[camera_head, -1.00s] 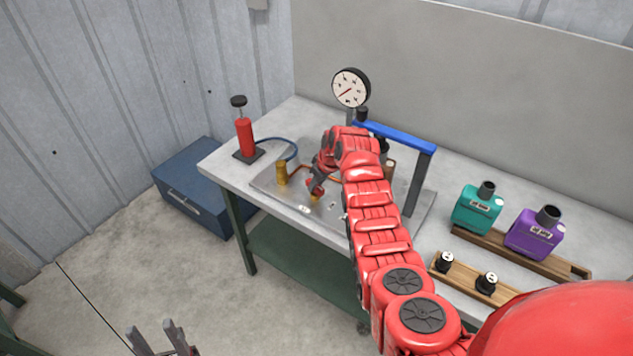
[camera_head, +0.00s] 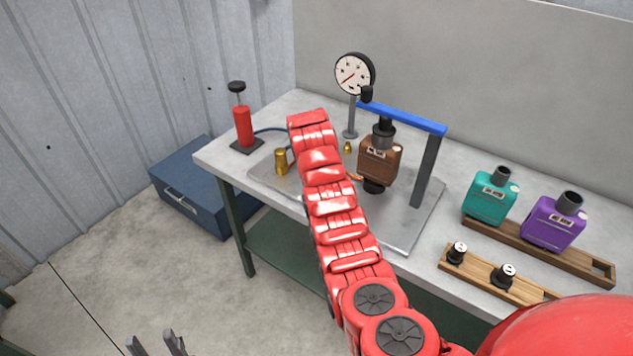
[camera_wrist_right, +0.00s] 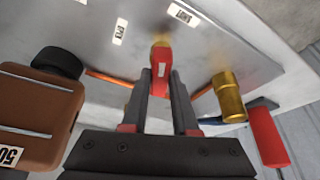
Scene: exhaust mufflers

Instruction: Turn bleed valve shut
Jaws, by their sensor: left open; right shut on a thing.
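In the right wrist view, my right gripper (camera_wrist_right: 160,85) is shut on the red handle (camera_wrist_right: 161,68) of the bleed valve, whose brass part (camera_wrist_right: 160,42) shows just past the fingertips, by the metal plate. In the head view my red right arm covers that gripper and the valve. My left gripper (camera_head: 155,345) is open and empty at the bottom edge of the head view, low in front of the bench and far from the valve. The brown muffler block (camera_head: 380,160) stands under the blue-topped clamp frame (camera_head: 400,117); it also shows in the right wrist view (camera_wrist_right: 40,115).
A brass cylinder (camera_head: 281,163) stands left of my arm, with a red hand pump (camera_head: 243,127) beyond it. A dial gauge (camera_head: 354,74) stands behind. Teal (camera_head: 490,198) and purple (camera_head: 553,222) blocks sit in a wooden rack at right. A blue toolbox (camera_head: 195,190) lies on the floor.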

